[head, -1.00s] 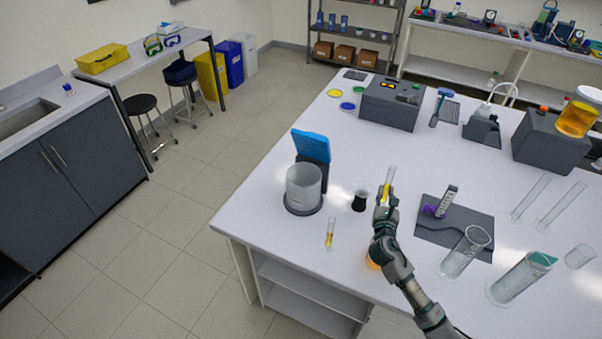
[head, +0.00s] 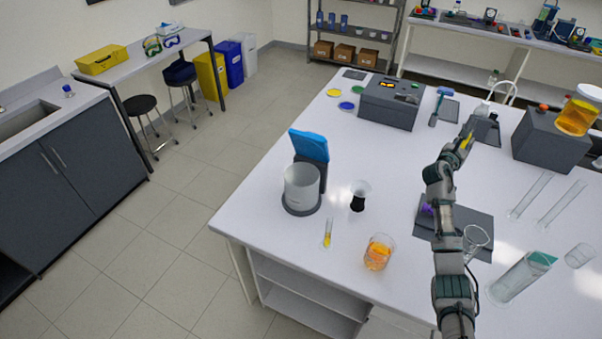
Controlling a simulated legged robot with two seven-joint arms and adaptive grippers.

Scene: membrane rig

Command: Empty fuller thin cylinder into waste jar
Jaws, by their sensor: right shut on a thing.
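My right gripper (head: 465,143) is shut on a thin cylinder with yellow liquid, over the far right part of the bench. The yellow part (head: 467,140) shows at the fingers; the rest is mostly hidden and its tilt is hard to tell. Another thin cylinder (head: 327,234) with a little yellow liquid stands upright near the front left edge. A wide whitish jar (head: 301,187) with a raised blue lid (head: 309,145) stands at the bench's left; it looks like the waste jar, but no label is readable. My left gripper is not in view.
A beaker of orange liquid (head: 378,254) and a small dark-based vessel (head: 359,196) stand between the jar and my arm. Glass cylinders (head: 520,277) stand at right.

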